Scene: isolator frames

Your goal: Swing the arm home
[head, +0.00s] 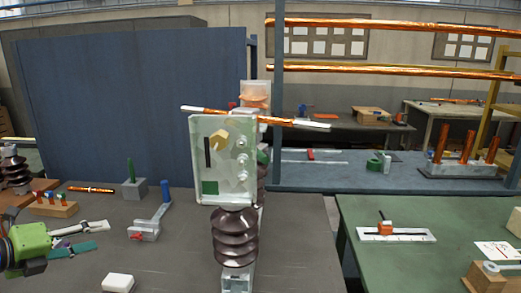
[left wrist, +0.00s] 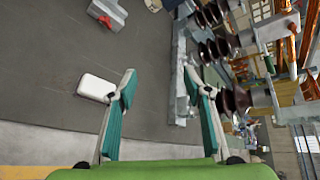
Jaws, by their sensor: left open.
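A long copper-coloured arm with white ends (head: 278,121) lies across the top of the isolator frame, tilting slightly down to the right. Below it stands a brown ribbed insulator (head: 235,238), with a pale panel (head: 226,170) in front of its upper part. The panel hides the arm's mounting, so I cannot tell whether the arm is seated. My left gripper (head: 98,237) is open and empty at the lower left, well apart from the frame. In the left wrist view its green-padded fingers (left wrist: 160,78) stand wide apart, with ribbed insulators (left wrist: 236,100) to the right.
A white block (head: 118,283) lies on the grey table's front; it also shows in the left wrist view (left wrist: 97,87). A grey clamp with a red part (head: 146,229) and a wooden peg block (head: 54,207) stand further back. A green table (head: 390,263) is at the right.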

